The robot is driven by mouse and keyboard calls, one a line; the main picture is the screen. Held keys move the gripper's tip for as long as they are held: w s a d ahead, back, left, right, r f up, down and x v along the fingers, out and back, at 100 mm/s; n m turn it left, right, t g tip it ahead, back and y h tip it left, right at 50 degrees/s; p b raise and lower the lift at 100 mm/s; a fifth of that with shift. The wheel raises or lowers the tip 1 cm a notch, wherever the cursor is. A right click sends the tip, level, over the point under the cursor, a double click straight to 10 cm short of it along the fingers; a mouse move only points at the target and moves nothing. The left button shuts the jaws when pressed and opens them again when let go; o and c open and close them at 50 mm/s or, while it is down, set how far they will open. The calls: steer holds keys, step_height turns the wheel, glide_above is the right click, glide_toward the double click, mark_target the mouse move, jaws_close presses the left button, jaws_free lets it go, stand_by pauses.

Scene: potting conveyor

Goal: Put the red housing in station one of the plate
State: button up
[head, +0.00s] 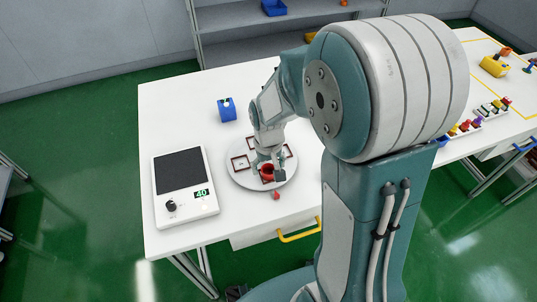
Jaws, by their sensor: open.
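The round grey plate (240,180) lies on the white table and bears several dark red-brown square frames. One frame (240,163) at the plate's left side is empty, with a small mark inside too small to read. The red housing (267,173) is at the front part of the plate, low down. My gripper (267,168) is open, with its fingers on either side of the red housing. The fingers hide part of the housing, and I cannot tell whether they touch it or exactly how it sits in a frame.
A small red piece (276,195) is at the plate's front edge. A control box (184,185) with a dark screen, knob and green "40" display stands left. A blue block (227,109) is behind the plate. Coloured parts (465,127) lie right. The table's back left is clear.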

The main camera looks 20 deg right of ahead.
step_height(320, 180, up, 11)
steer(key=s+r+t, duration=0.2)
steer(key=s+r, duration=0.2)
steer(key=s, duration=0.3)
steer(key=s+r+t, duration=0.3)
steer(key=s+r, duration=0.1)
steer(key=s, duration=0.3)
steer(key=shift+s+r+t, duration=0.15)
steer(key=shift+r+t, duration=0.15)
stand_by(0.7)
